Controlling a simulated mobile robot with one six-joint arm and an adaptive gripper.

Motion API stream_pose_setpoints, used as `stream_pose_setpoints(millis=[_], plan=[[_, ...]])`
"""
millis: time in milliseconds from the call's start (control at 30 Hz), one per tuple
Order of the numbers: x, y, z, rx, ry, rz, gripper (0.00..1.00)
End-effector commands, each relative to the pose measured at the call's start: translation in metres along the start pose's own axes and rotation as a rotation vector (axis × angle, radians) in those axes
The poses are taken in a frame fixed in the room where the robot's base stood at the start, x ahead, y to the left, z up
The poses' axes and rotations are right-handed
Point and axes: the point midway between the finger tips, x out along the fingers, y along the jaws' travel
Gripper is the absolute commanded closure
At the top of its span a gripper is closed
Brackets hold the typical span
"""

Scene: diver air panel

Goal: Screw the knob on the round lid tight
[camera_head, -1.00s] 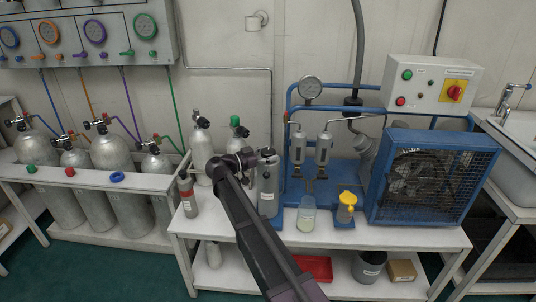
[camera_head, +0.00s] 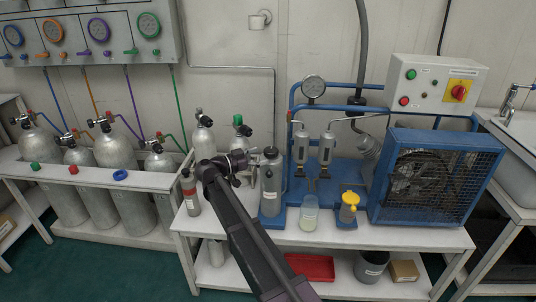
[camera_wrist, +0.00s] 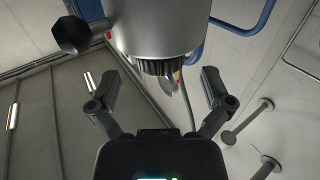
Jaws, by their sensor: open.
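A grey cylindrical canister (camera_head: 271,190) stands upright in a blue base on the white bench. Its round lid with a dark knob (camera_head: 271,153) is on top. In the wrist view the canister (camera_wrist: 165,25) appears upside down, with a black ribbed knob (camera_wrist: 167,67) at its lower end. A second black knob (camera_wrist: 72,35) on a short stem sticks out from its side. My gripper (camera_head: 243,168) is just left of the canister's upper part. In the wrist view my gripper (camera_wrist: 162,90) is open, its fingers apart and nothing held between them.
Right of the canister are a beaker (camera_head: 309,213), a yellow-topped jar (camera_head: 348,207) and a blue caged fan unit (camera_head: 430,180). The front right of the bench (camera_head: 400,238) is clear.

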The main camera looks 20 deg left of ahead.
Motion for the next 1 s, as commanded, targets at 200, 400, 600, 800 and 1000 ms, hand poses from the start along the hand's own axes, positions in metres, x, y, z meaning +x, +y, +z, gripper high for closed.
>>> stream_pose_setpoints(millis=[200, 400, 600, 800, 1000], plan=[[-0.038, -0.001, 0.000, 0.000, 0.000, -0.002, 0.00], [-0.064, -0.001, 0.000, 0.000, 0.000, -0.001, 0.00], [-0.076, 0.000, 0.000, 0.000, 0.000, 0.000, 0.00], [-0.078, 0.000, 0.000, 0.000, 0.000, 0.000, 0.00], [-0.078, 0.000, 0.000, 0.000, 0.000, 0.000, 0.00]])
